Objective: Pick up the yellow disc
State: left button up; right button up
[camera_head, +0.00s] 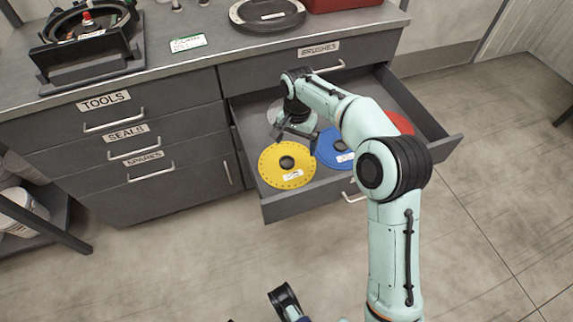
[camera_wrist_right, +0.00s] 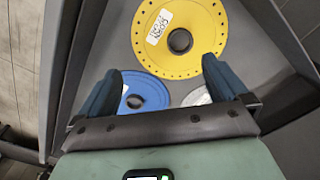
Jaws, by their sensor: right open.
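The yellow disc (camera_head: 272,165) lies flat in the open drawer, at its front left corner. It has a dark centre hub, a ring of small holes and a white label. In the right wrist view the yellow disc (camera_wrist_right: 208,35) is just beyond the fingertips. My right gripper (camera_head: 296,137) is open and empty over the drawer, behind the disc. In the wrist view its two blue-grey fingers (camera_wrist_right: 162,75) stand apart, with no disc between them.
The open drawer (camera_head: 445,147) also holds a blue disc (camera_head: 329,152), a red disc (camera_head: 401,122) and a pale disc (camera_head: 273,112). Drawer walls stand close around them. The counter above (camera_head: 220,45) carries a seed meter housing (camera_head: 88,52) and a dark round plate (camera_head: 240,13).

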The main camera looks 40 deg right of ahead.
jog(key=d+m, duration=0.1)
jog(key=m, duration=0.2)
jog(key=b, duration=0.2)
send_over(299, 173)
jog(key=shift+m, duration=0.4)
notch_tip(299, 173, down, 7)
jog(key=shift+d+f, duration=0.15)
jog(key=shift+f, duration=0.45)
jog(key=f+b, duration=0.2)
jog(key=f, duration=0.3)
jog(key=shift+a+f, duration=0.1)
jog(key=shift+a, duration=0.1)
pick_arm(q)
notch_tip(299, 173, down, 7)
jog(key=s+a, duration=0.1)
jog(key=a, duration=0.1)
jog(key=shift+s+a+r+g, duration=0.2)
jog(key=shift+s+g, duration=0.15)
jog(key=shift+g, duration=0.05)
pick_arm(e)
jog(key=c, duration=0.9)
